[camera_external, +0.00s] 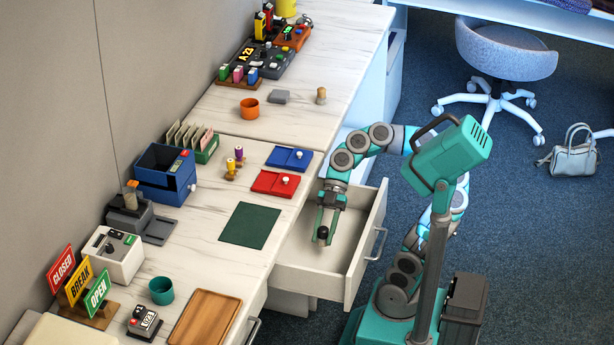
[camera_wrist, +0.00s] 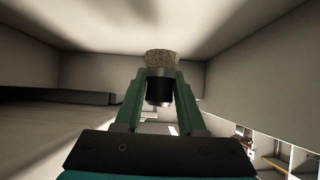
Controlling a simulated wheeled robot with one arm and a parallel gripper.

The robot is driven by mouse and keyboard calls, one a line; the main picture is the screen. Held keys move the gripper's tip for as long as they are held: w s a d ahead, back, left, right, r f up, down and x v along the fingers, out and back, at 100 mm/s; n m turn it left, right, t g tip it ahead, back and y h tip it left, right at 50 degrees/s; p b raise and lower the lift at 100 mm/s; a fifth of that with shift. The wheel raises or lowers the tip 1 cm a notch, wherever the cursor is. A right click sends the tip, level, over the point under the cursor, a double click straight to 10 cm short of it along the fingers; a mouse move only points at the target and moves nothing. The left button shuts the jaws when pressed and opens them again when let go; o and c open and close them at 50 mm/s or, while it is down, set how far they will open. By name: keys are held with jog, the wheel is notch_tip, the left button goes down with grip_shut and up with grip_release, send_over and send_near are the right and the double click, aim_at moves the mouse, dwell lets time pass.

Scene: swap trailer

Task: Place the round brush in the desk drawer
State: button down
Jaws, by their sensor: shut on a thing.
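My gripper (camera_external: 323,228) points down into the open desk drawer (camera_external: 343,277), near its left part in the outside view. It is shut on the round brush (camera_external: 322,233), of which only a dark rounded end shows there. In the wrist view the brush (camera_wrist: 160,92) sits between my green fingertips (camera_wrist: 158,88), with a black handle and a pale speckled end. The drawer's pale inner walls (camera_wrist: 238,62) surround it. I cannot tell whether the brush touches the drawer floor.
The drawer is pulled out from the white desk (camera_external: 205,245), and its bare floor shows around my gripper. A green mat (camera_external: 249,225), red tray (camera_external: 275,183) and blue tray (camera_external: 289,158) lie on the desktop beside it. A wooden tray (camera_external: 206,318) lies nearer the front.

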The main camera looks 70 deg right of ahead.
aim_at(323, 244)
jog(key=shift+f+b, duration=0.4)
jog(key=shift+f, duration=1.6)
jog(key=c, duration=0.5)
grip_release()
jog(key=shift+r, duration=0.1)
jog(key=v, duration=0.5)
notch_tip(323, 244, up, 7)
jog(key=p, duration=0.1)
jog(key=shift+p, duration=0.4)
